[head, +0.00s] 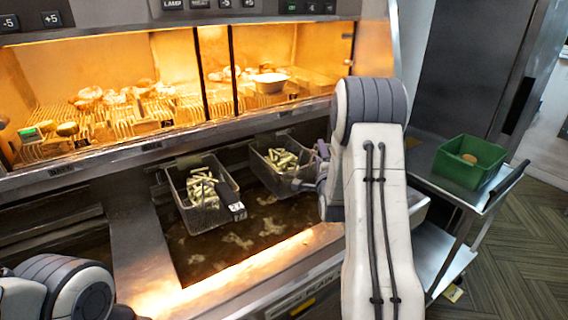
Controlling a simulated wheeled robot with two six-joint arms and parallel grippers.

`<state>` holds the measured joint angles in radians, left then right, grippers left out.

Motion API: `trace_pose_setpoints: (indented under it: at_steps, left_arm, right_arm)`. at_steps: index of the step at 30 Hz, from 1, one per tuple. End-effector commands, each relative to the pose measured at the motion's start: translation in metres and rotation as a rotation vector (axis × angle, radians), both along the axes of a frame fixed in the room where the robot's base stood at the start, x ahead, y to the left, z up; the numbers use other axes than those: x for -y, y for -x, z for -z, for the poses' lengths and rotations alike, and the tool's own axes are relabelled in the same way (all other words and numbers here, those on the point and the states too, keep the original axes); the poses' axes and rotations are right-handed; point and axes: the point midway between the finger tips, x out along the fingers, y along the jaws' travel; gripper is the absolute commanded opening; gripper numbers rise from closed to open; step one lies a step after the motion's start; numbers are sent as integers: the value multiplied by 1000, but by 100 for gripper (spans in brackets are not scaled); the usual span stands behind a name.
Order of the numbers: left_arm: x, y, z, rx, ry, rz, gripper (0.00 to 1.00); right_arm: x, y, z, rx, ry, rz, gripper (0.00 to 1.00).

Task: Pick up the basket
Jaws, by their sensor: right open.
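Two wire fry baskets hang over the dark oil vat, both holding pale fries. The left basket (183,208) has a dark handle piece with a white label at its front right. The right basket (262,170) is nearer my right arm. My right gripper (312,178) is at the right basket's right side, mostly hidden behind my own forearm. It is open, and I cannot tell whether its fingers touch the basket. My left arm shows only at the bottom left corner, and its gripper is out of view.
A green bin (462,172) with a brown item stands on a metal cart (425,155) at right. The steel front ledge (230,275) borders the vat.

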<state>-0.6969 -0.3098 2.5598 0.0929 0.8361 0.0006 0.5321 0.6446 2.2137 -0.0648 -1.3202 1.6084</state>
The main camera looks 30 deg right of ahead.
Motion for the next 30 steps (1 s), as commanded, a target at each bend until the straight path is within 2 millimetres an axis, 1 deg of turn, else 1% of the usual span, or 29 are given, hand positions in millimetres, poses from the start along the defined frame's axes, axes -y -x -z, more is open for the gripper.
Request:
trace_pose_setpoints:
  at_steps: [3,4,5,6,7,8,9,30]
  left_arm:
    - [0,0,1,0,0,0,50]
    - [0,0,1,0,0,0,50]
    - [0,0,1,0,0,0,50]
    - [0,0,1,0,0,0,50]
    - [0,0,1,0,0,0,50]
    - [0,0,1,0,0,0,50]
    - [0,0,1,0,0,0,50]
    - [0,0,1,0,0,0,50]
  right_arm:
    - [4,3,0,0,0,6,65]
    - [4,3,0,0,0,7,57]
    - [5,3,0,0,0,7,46]
    - [5,3,0,0,0,7,31]
    - [5,3,0,0,0,7,19]
    - [5,3,0,0,0,7,8]
    - [4,3,0,0,0,7,0]
    - [1,1,1,-1,-1,2,0]
